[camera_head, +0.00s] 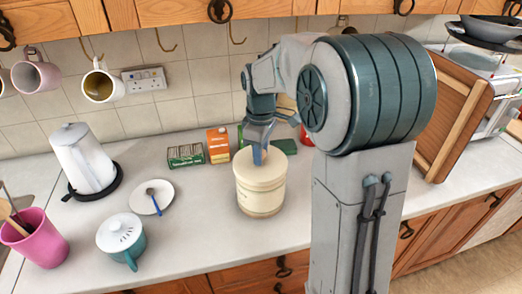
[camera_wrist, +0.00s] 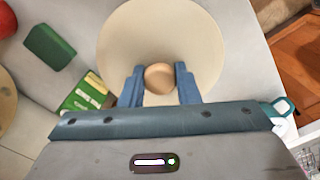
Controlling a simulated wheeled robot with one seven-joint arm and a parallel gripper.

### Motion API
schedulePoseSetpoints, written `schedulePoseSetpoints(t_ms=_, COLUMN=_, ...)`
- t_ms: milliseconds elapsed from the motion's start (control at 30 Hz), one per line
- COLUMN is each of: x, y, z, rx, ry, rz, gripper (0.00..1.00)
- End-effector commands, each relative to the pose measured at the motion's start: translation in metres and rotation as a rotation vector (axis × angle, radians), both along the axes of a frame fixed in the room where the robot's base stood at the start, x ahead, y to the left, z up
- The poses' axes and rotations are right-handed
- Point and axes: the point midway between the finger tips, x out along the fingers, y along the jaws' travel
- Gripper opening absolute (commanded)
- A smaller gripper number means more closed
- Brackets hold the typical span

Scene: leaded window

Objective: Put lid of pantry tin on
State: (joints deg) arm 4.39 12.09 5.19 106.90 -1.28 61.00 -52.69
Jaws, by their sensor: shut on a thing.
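The pantry tin (camera_head: 260,198) is a cream round canister standing upright on the counter near the middle. Its cream lid (camera_head: 247,174) is at the top of the tin and looks level; I cannot tell whether it is fully seated. In the wrist view the lid is a wide pale disc (camera_wrist: 124,45) with a round wooden knob (camera_wrist: 160,76). It hides the tin beneath it there. My gripper (camera_head: 260,155) points down over the lid, shut on its knob. In the wrist view the two blue fingers (camera_wrist: 160,82) are on either side of the knob.
A green box (camera_head: 185,156), an orange box (camera_head: 218,145) and a dark green block (camera_wrist: 49,46) stand behind the tin. A saucer with a spoon (camera_head: 153,197), a teal lidded pot (camera_head: 121,236), a white kettle (camera_head: 84,158) and a pink cup (camera_head: 36,240) are left. Counter before the tin is clear.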

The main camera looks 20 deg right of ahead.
Motion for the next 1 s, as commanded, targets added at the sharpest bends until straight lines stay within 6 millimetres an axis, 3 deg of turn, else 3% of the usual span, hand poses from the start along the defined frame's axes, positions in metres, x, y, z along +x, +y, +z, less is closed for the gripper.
schedulePoseSetpoints(t_ms=33, x=0.000, y=0.000, z=-0.001, rx=0.000, ry=0.000, rz=0.000, gripper=0.37)
schedulePoseSetpoints(t_ms=100, x=0.000, y=0.000, z=-0.001, rx=0.001, ry=0.001, rz=0.000, gripper=0.51)
schedulePoseSetpoints(t_ms=467, x=0.000, y=0.000, z=0.005, rx=0.000, ry=-0.001, rz=0.000, gripper=0.51)
schedulePoseSetpoints(t_ms=1000, x=0.001, y=0.000, z=0.105, rx=0.000, ry=-0.003, rz=-0.001, gripper=0.51)
